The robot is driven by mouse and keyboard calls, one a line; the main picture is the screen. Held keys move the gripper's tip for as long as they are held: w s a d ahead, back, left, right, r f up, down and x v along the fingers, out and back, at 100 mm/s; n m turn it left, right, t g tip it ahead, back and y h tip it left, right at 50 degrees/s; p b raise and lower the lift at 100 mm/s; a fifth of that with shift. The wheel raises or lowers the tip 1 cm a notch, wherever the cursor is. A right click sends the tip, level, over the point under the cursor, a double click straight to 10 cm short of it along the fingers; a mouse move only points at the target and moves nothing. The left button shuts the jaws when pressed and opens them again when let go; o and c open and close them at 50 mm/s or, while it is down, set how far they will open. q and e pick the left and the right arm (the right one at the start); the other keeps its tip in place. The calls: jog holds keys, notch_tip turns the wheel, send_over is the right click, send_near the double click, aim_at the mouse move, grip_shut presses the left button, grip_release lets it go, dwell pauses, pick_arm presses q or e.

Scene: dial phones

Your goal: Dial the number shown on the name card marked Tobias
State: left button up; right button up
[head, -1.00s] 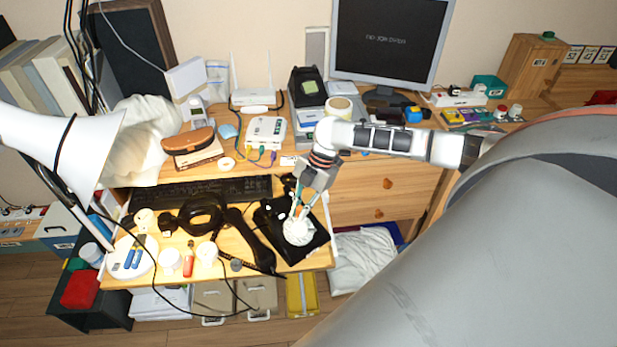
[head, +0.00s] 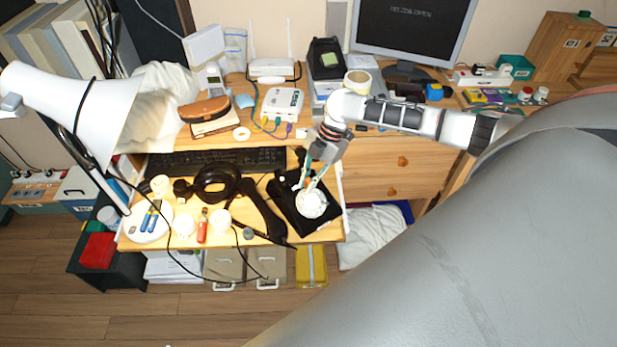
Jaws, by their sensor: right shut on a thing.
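A black phone (head: 289,209) with a round white dial (head: 312,205) lies on the pulled-out wooden shelf. A black handset (head: 263,212) lies off the phone, just to its left. My right gripper (head: 308,187) reaches down from the upper right, with its fingertips at the upper edge of the dial, shut on the dial. The fingers cover part of the dial, and its digits are too small to read. My left gripper is not in view.
A white lamp (head: 68,105) stands at the left, its cord crossing the shelf. A black keyboard (head: 215,161) lies behind the phone. A coiled black item (head: 216,183), a red bottle (head: 202,228) and white round items crowd the shelf's left. A monitor (head: 415,25) stands behind.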

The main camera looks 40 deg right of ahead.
jog(key=shift+w+f, duration=0.2)
jog(key=shift+f, duration=0.2)
dwell(0.8)
jog(key=shift+d, duration=0.1)
jog(key=shift+s+d, duration=0.1)
jog(key=shift+d, duration=0.45)
dwell(0.3)
jog(key=shift+s+d+f, duration=0.2)
jog(key=shift+s+d, duration=0.1)
jog(key=shift+d, duration=0.25)
